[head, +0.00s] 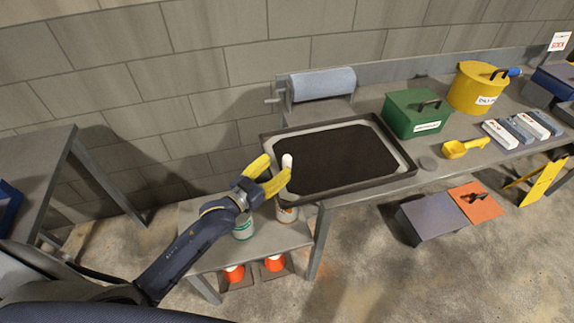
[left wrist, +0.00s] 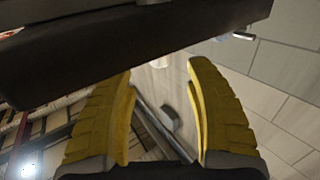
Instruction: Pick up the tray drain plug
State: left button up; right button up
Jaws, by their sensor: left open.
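The black drain tray (head: 408,172), with a grey inner border and dark bed, lies on the bench at centre; its dark edge (left wrist: 110,55) crosses the top of the left wrist view. A small white upright cylinder (head: 287,160), possibly the drain plug, shows at the tray's left side. My left gripper (head: 275,173) is open, its yellow fingers to either side of that cylinder in the head view; I cannot tell whether they touch it. The left wrist view shows the fingers apart (left wrist: 160,78), with a pale piece (left wrist: 160,62) beyond, partly hidden by the tray. My right gripper is not in view.
A paper roll (head: 322,84) stands behind the tray. A green box (head: 415,113), yellow bucket (head: 475,88), yellow scoop (head: 465,148) and grey disc (head: 428,163) are to the right.

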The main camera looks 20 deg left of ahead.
aim_at(284, 160)
pick_arm(q)
jog(key=shift+x, duration=2.8)
jog(key=shift+r, duration=0.15)
jog(key=shift+c, duration=0.4)
grip_shut()
